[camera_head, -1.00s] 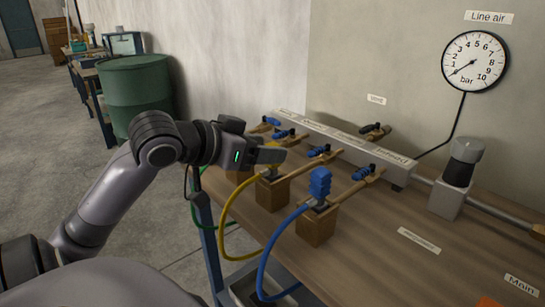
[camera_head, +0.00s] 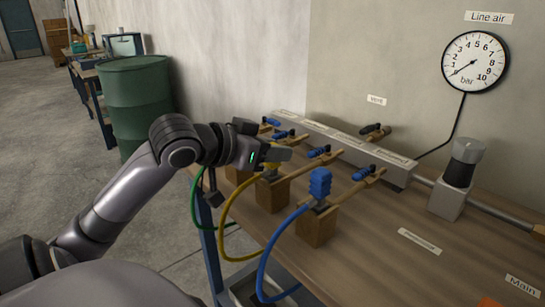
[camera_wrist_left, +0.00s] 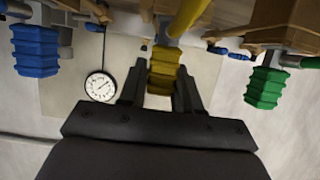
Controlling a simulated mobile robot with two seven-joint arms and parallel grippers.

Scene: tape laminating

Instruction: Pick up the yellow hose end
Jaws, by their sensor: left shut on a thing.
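The yellow hose end is a ribbed yellow grip, seen in the left wrist view (camera_wrist_left: 163,70) between my left gripper's two dark fingers. In the head view my left gripper (camera_head: 278,155) is at the yellow hose end (camera_head: 271,163), above the middle wooden block (camera_head: 272,193). The gripper is shut on the hose end, which still sits at the block. The yellow hose (camera_head: 226,222) loops down from it past the bench's front edge. The gripper partly hides the hose end in the head view. My right gripper is not in view.
The blue hose end (camera_head: 320,183) stands on a wooden block to the right. The green hose end (camera_wrist_left: 265,87) shows on the other side in the left wrist view. A manifold (camera_head: 340,145) with blue-handled valves runs behind. A gauge (camera_head: 475,62) hangs on the wall.

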